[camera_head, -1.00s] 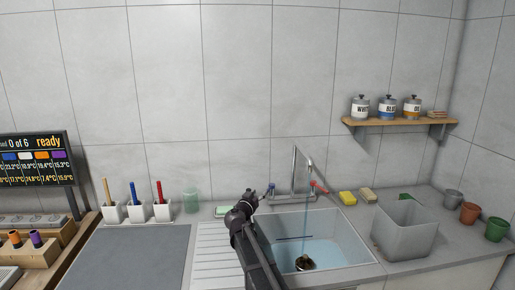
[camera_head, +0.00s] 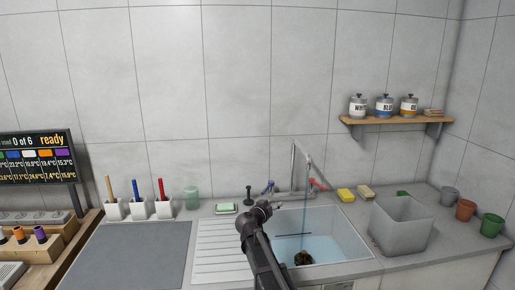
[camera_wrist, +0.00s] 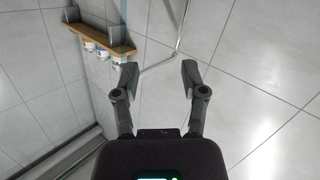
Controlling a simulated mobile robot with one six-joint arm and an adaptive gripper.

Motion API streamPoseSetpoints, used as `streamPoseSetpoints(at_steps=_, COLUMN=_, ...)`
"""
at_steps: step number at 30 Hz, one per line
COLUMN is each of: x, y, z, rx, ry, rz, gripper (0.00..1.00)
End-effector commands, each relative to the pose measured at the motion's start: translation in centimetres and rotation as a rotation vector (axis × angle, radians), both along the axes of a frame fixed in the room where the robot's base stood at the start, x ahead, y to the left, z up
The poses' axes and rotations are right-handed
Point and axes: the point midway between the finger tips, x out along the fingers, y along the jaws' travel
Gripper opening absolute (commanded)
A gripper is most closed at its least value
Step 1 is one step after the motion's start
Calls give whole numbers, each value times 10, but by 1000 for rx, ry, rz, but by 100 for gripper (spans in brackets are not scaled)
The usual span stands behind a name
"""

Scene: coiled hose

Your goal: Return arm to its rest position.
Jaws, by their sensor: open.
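My gripper (camera_head: 268,208) is at the end of my dark arm, above the left part of the sink in the head view. In the wrist view my gripper (camera_wrist: 157,75) has its two fingers spread apart with nothing between them. Beyond the fingers are the tiled wall and the thin faucet pipe (camera_wrist: 181,25). The wooden shelf (camera_wrist: 103,36) with jars shows at upper left there, seen tilted. My arm hides the left part of the sink in the head view.
The sink (camera_head: 345,241) holds bluish water and a small dark round thing (camera_head: 303,258); a stream falls from the faucet (camera_head: 294,165). A grey bin (camera_head: 400,228) stands to the right. White brush holders (camera_head: 138,208), a glass (camera_head: 191,198) and a soap dish (camera_head: 226,208) stand to the left.

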Motion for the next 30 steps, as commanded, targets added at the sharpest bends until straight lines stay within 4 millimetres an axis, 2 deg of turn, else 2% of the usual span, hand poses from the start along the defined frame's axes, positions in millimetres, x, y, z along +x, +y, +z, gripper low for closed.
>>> streamPoseSetpoints(at_steps=5, x=-30, y=-37, z=-20, rx=27, ry=115, rz=-71, gripper=55)
streamPoseSetpoints(at_steps=8, x=-55, y=-62, z=-38, rx=52, ry=217, rz=-116, gripper=55)
streamPoseSetpoints(at_steps=15, x=-127, y=-109, z=-85, rx=143, ry=522, rz=-175, gripper=55)
streamPoseSetpoints(at_steps=22, x=-201, y=-130, z=-125, rx=257, ry=824, rz=-132, gripper=55)
streamPoseSetpoints(at_steps=30, x=-288, y=-126, z=-154, rx=413, ry=1138, rz=52, gripper=55)
